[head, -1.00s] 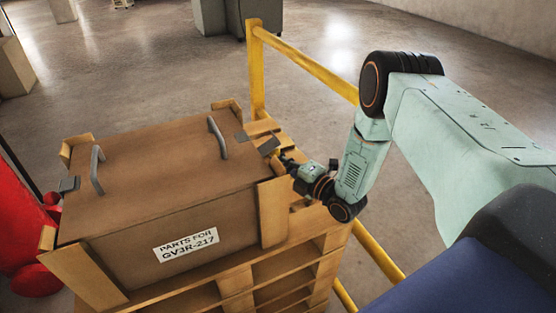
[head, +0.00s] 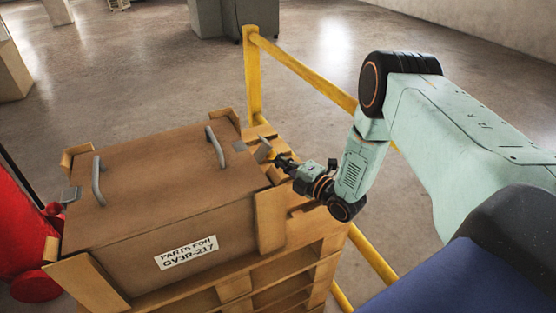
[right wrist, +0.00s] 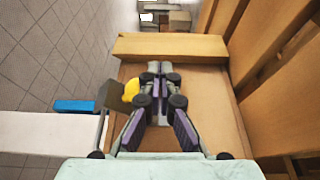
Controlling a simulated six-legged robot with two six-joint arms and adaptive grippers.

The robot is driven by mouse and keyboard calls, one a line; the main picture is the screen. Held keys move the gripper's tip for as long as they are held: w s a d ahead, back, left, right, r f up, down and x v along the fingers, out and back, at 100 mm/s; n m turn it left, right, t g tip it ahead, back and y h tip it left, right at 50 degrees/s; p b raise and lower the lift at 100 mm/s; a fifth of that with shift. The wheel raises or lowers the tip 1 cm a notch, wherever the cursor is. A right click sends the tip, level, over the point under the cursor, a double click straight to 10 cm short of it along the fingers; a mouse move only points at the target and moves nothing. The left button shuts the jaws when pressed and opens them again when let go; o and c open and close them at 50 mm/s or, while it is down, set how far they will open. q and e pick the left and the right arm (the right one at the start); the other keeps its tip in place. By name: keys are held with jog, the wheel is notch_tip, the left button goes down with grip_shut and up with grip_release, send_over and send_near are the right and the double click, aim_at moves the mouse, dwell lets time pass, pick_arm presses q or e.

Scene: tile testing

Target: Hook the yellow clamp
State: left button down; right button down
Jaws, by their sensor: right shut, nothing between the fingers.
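The wooden crate (head: 150,185) carries a label reading "PARTS FOR GV3R-217". A small yellow clamp part (head: 271,155) shows beside a grey plate (head: 262,151) at the crate's right side. In the right wrist view the yellow clamp (right wrist: 131,91) lies just left of my fingers, against the grey plate (right wrist: 112,95). My right gripper (head: 279,160) is at the clamp; its fingertips (right wrist: 156,67) are together and empty. I cannot tell whether they touch the clamp. My left gripper is not in view.
Two grey handles stand on the crate lid, one at the left (head: 97,180) and one at the right (head: 216,147). The crate sits on a wooden pallet (head: 290,275). A yellow railing (head: 310,75) runs behind my right arm. A red object (head: 25,240) stands at the left.

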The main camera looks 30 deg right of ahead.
jog(key=shift+d+r+p, duration=0.1)
jog(key=shift+r+p, duration=0.35)
jog(key=shift+r, duration=0.15)
jog(key=shift+a+r+p, duration=0.2)
jog(key=shift+r+p, duration=0.4)
jog(key=shift+r, duration=0.05)
jog(key=shift+a+r+p, duration=0.15)
jog(key=shift+r+p, duration=0.45)
jog(key=shift+a+r+p, duration=0.35)
jog(key=shift+r+p, duration=0.25)
jog(key=shift+r, duration=0.05)
jog(key=s+d+p, duration=0.3)
jog(key=shift+s+d+r, duration=0.1)
jog(key=shift+d+r, duration=0.1)
jog(key=shift+r, duration=0.2)
